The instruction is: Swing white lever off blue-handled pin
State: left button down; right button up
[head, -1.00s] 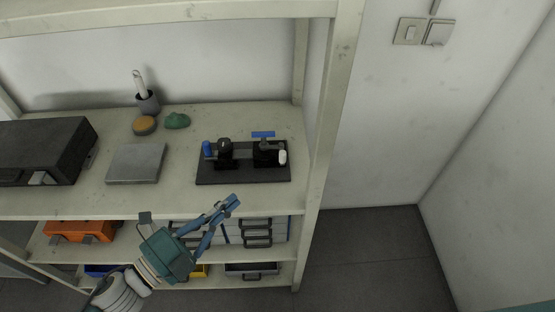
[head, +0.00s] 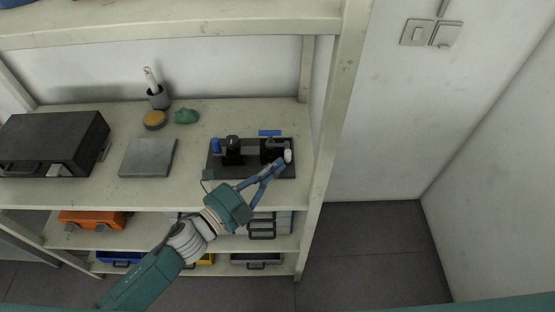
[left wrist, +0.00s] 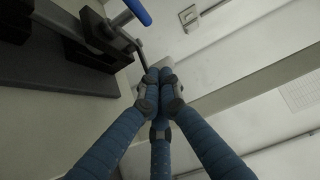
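A dark fixture (head: 224,172) stands on the shelf's right part. It has a blue bar handle (head: 270,133) at its right end, which also shows in the left wrist view (left wrist: 138,11), and a blue knob (head: 216,146) at its left. The white lever (head: 288,156) ends at the fixture's right side. In the left wrist view its dark rod runs down to my fingertips. My left gripper (head: 282,163) reaches over the shelf's front to the lever's white end. Its fingers (left wrist: 158,78) come together around that end, which they mostly hide. My right gripper is out of view.
A grey plate (head: 148,157), a black case (head: 55,143), an orange-yellow lump (head: 154,120), a green lump (head: 186,116) and a dark cup (head: 158,98) share the shelf, left of the fixture. A shelf post (head: 335,130) stands close to the right.

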pick_arm(q)
jog(key=shift+w+d, duration=0.4)
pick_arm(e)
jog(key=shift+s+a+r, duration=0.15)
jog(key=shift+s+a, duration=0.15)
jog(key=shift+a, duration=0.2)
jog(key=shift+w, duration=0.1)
pick_arm(q)
jog(key=shift+d, duration=0.15)
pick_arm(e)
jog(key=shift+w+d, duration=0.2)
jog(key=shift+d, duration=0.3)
pick_arm(q)
jog(key=shift+s, duration=0.1)
